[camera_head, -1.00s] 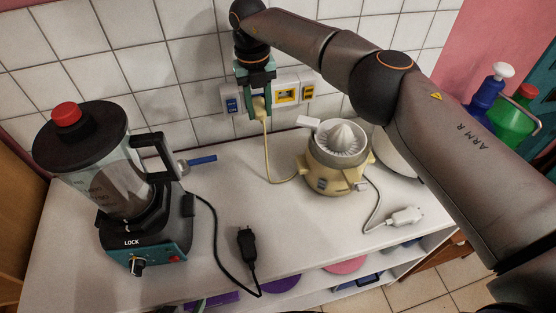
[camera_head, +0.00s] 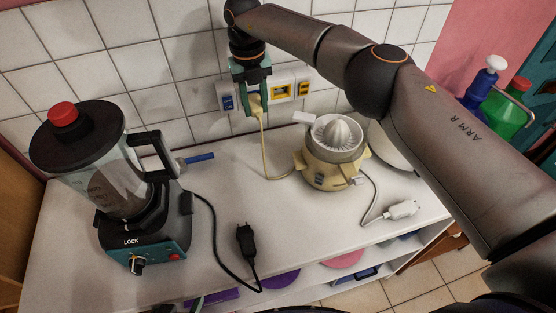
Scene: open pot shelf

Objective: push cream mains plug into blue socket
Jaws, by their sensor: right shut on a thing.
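The cream mains plug (camera_head: 257,107) is in front of the wall socket strip, with its cream cable (camera_head: 263,145) hanging to the worktop. My right gripper (camera_head: 252,107) reaches down from above and is shut on the plug. Its fingers cover part of the strip between a blue switch (camera_head: 228,102) and a yellow socket (camera_head: 282,91). The blue socket face is hidden behind the gripper, so I cannot tell whether the plug's pins are in it. My left gripper is not in view.
A cream citrus juicer (camera_head: 332,172) stands right of the cable. A blender (camera_head: 140,225) with a black plug (camera_head: 246,240) is at left. A white plug (camera_head: 402,209) lies at right. A blue-handled tool (camera_head: 199,158) lies behind the blender.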

